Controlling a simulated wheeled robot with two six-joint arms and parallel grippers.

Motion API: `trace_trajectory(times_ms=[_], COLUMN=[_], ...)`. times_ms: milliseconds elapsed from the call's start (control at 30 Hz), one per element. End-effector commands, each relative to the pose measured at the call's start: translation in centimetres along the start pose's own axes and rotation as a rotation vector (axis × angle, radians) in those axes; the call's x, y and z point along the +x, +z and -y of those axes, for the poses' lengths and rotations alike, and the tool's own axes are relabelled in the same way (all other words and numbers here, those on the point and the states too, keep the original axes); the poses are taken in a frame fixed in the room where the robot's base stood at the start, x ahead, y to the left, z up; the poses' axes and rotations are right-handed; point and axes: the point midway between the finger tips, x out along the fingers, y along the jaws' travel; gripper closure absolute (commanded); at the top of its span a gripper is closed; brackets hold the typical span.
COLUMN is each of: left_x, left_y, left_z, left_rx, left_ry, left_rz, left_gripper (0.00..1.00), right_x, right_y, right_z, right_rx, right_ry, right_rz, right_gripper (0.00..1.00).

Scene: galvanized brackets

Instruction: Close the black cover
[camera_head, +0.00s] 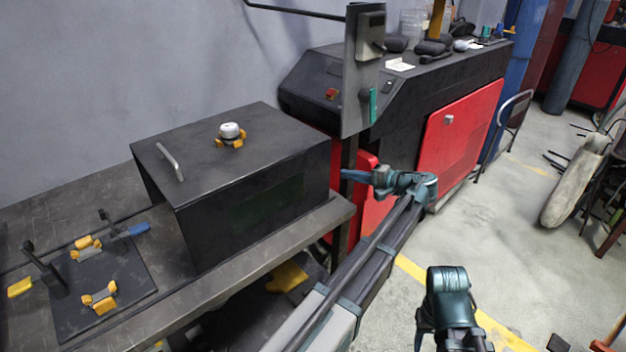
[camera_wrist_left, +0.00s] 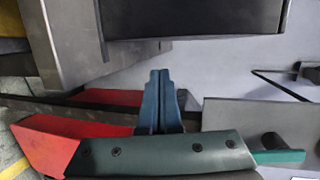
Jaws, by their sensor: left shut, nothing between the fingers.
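The black cover (camera_head: 235,170) is a large box-shaped thing on the grey bench. A light metal handle (camera_head: 171,162) is at the left of its top. Its left end is dark, and I cannot tell whether it is open. Its black side also shows at the top of the left wrist view (camera_wrist_left: 195,18). My left gripper (camera_head: 346,175) is to the right of the cover, pointing at its right end and apart from it. Its blue fingers (camera_wrist_left: 160,78) are together and empty.
A white-capped knob with orange blocks (camera_head: 230,133) sits on the cover's top. The bench edge (camera_head: 339,212) runs below its front. Left of it is a black plate (camera_head: 105,285) with orange blocks. A grey control panel (camera_head: 362,75) and red-and-black machine (camera_head: 463,135) stand beyond my gripper.

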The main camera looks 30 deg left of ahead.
Motion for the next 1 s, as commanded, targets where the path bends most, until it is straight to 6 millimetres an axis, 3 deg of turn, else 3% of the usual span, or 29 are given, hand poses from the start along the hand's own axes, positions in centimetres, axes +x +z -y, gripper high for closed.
trace_trajectory(times_ms=[33, 133, 567, 1000], left_x=[1.0, 1.8, 3.0, 11.1], left_y=[-1.8, -3.2, -4.1, -3.9], left_z=[-0.7, 0.3, 1.9, 3.7], left_rx=[-0.002, -0.004, -0.005, -0.005], left_ry=[-0.059, -0.151, -0.231, -0.229], left_rz=[0.006, 0.014, 0.02, 0.022], left_gripper=[1.0, 1.0, 1.0, 1.0], right_x=[2.2, 3.4, 3.9, 3.9], right_y=[-0.1, -0.2, -0.2, -0.2], right_z=[0.2, 0.3, 0.4, 0.4], right_rx=[0.0, 0.0, 0.0, 0.0], right_ry=[0.0, 0.0, 0.0, 0.0], right_rz=[0.0, 0.0, 0.0, 0.0], right_gripper=[0.5, 0.5, 0.5, 0.5])
